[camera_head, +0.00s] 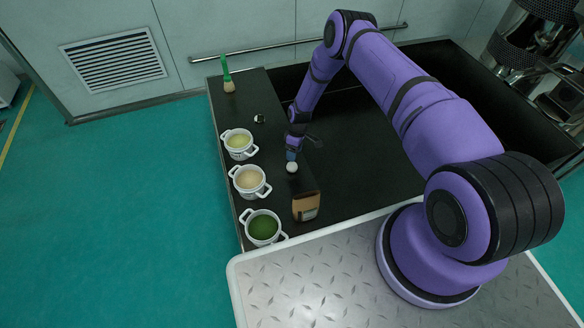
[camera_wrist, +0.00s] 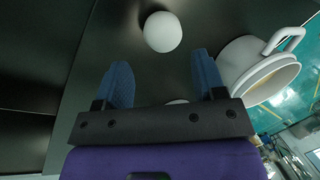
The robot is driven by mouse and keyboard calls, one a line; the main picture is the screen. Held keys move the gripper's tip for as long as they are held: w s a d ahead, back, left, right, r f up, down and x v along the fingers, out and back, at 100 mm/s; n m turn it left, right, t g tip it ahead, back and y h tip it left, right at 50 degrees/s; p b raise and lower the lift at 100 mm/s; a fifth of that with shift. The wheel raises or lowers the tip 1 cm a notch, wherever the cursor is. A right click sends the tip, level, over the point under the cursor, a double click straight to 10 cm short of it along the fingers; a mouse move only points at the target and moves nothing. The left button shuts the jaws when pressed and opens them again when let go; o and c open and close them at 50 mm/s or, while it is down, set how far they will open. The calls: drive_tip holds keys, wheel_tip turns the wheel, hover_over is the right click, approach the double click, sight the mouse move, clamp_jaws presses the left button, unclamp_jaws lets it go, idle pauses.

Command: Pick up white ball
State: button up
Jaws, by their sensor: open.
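The white ball (camera_head: 291,167) rests on the dark counter, right of the white pots. In the wrist view the ball (camera_wrist: 162,31) lies just beyond my fingertips, roughly centred between them, and nothing touches it there. My gripper (camera_wrist: 160,68) is open and empty, with its two blue fingers spread. In the head view my gripper (camera_head: 291,154) reaches down right beside the ball, at its upper side. A small pale thing (camera_wrist: 177,102) shows partly behind the palm bar in the wrist view; I cannot tell what it is.
White two-handled pots stand left of the ball: one with pale yellow contents (camera_head: 239,142), one beige (camera_head: 249,180), one green (camera_head: 263,227). A brown box (camera_head: 305,207) stands below the ball. A green-handled brush (camera_head: 228,80) and a small black-and-white item (camera_head: 259,118) are farther back.

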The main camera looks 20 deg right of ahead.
sight(292, 165)
drive_tip(key=shift+x, duration=3.45)
drive_tip(key=shift+s+a, duration=0.1)
drive_tip(key=c, duration=0.7)
drive_tip(key=shift+r, duration=0.1)
